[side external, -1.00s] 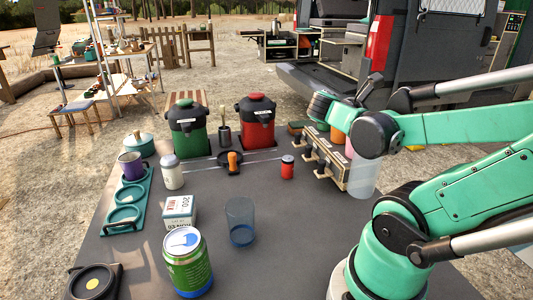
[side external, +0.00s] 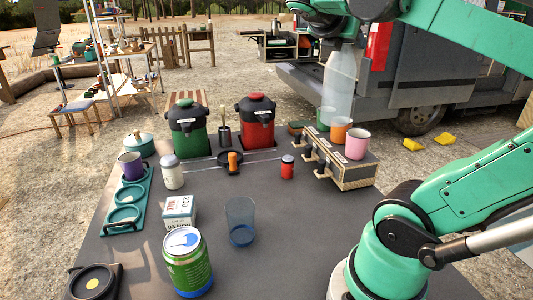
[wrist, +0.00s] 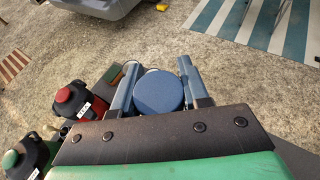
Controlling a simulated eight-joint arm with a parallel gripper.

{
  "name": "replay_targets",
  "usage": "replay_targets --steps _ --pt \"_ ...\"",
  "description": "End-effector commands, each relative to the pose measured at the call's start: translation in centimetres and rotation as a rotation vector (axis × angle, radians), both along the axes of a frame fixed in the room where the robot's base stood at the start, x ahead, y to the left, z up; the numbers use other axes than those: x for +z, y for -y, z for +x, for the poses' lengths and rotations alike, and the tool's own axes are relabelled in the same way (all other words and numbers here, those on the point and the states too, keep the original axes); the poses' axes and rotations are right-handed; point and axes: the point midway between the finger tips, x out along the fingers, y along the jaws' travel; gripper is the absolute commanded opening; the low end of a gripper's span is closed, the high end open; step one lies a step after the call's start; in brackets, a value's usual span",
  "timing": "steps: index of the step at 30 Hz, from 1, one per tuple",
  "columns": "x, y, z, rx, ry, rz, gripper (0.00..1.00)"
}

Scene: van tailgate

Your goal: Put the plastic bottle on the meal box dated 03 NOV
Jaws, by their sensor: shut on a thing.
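The plastic bottle (side external: 340,82) is tall, translucent and pale. It hangs upright under my gripper (side external: 344,40), above the cups on the wooden-sided case at the right. In the wrist view its round blue top (wrist: 158,92) sits between the two fingers of my gripper (wrist: 157,82), which is shut on it. A small white box (side external: 180,208) with printed text stands on the dark table, left of centre. Its lower line looks like 03 NOV, but the print is small.
A clear blue-based tumbler (side external: 240,222) and a green can (side external: 187,264) stand near the white box; a white bottle (side external: 171,172) stands behind it. Green (side external: 187,125) and red (side external: 256,120) dispensers stand at the back. Cups, one pink (side external: 357,143), stand on the case (side external: 350,175).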

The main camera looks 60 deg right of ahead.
Motion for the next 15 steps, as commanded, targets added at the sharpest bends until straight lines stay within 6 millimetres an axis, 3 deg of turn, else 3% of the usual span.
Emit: replay_targets --steps 1,3,9,15 --pt "0.4 -0.7 2.9 0.118 0.001 0.000 0.00" --pt "0.8 -1.9 6.8 0.284 0.001 0.000 0.00" --pt "2.2 -8.2 16.9 0.740 0.000 0.000 0.00" --pt "3.3 -16.0 23.5 1.104 0.000 0.000 0.00"
